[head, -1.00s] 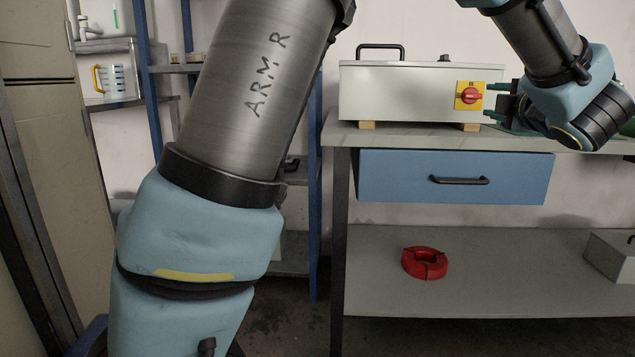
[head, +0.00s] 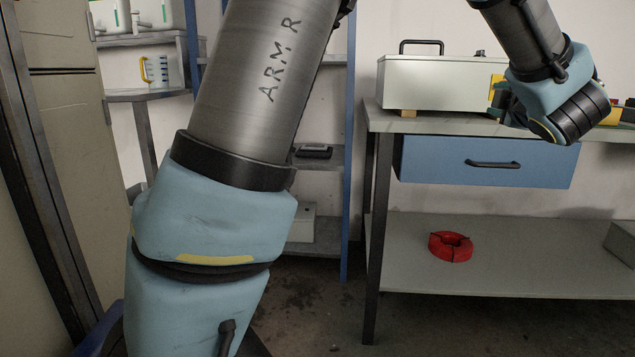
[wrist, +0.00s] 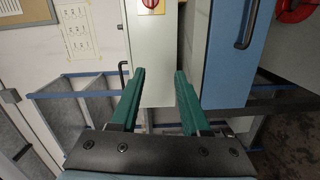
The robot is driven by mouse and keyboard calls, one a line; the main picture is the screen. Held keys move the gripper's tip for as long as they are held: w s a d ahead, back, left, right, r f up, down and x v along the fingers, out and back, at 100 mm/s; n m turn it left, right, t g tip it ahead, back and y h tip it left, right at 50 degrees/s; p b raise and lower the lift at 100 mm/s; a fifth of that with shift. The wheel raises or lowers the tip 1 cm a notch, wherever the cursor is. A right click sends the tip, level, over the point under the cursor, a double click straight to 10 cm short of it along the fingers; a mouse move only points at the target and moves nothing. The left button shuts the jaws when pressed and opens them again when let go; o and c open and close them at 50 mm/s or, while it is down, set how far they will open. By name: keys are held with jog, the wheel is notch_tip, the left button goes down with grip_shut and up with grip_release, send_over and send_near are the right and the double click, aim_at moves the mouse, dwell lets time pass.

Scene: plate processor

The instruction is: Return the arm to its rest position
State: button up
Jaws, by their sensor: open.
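My gripper (wrist: 160,72) is open, with its two green fingers apart and nothing between them. In the head view it shows only in part at the right, beside the grey box (head: 435,82) on the workbench (head: 383,118), and my wrist hides most of it. The box's red switch (wrist: 151,4) on a yellow plate shows at the top of the wrist view, beyond the fingertips. In the head view my gripper and wrist largely cover that switch. My arm reaches over to the bench from the left. I cannot tell whether the fingers touch anything.
A blue drawer (head: 485,162) hangs under the bench top. A red ring-shaped object (head: 451,246) lies on the lower shelf (head: 520,275). Blue-framed shelving with a measuring jug (head: 156,70) stands at the left. Floor between shelving and bench (head: 310,300) looks clear.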

jog(key=w+a+f+m+g, duration=0.2)
jog(key=a+f+m+g, duration=0.3)
jog(key=a+f, duration=0.45)
jog(key=w+a+f+m+g, duration=0.3)
jog(key=a+f+m, duration=0.4)
jog(key=a, duration=0.4)
jog(key=s+a+f+m+g+y, duration=0.2)
jog(key=s+a+f+g, duration=0.2)
jog(key=s+a+f, duration=0.5)
jog(key=s+a+f+m+g+y, duration=0.15)
jog(key=s+a+g, duration=0.25)
jog(key=s+a, duration=0.65)
jog(key=w+a+r+p, duration=0.1)
jog(key=r+p, duration=1.4)
jog(key=p, duration=0.1)
jog(key=w+r+p, duration=0.2)
jog(key=r+p, duration=1.4)
jog(key=p, duration=0.1)
jog(key=shift+w+a+r, duration=0.15)
jog(key=shift+a+r, duration=0.15)
jog(key=shift+a, duration=0.1)
jog(key=shift+f, duration=0.1)
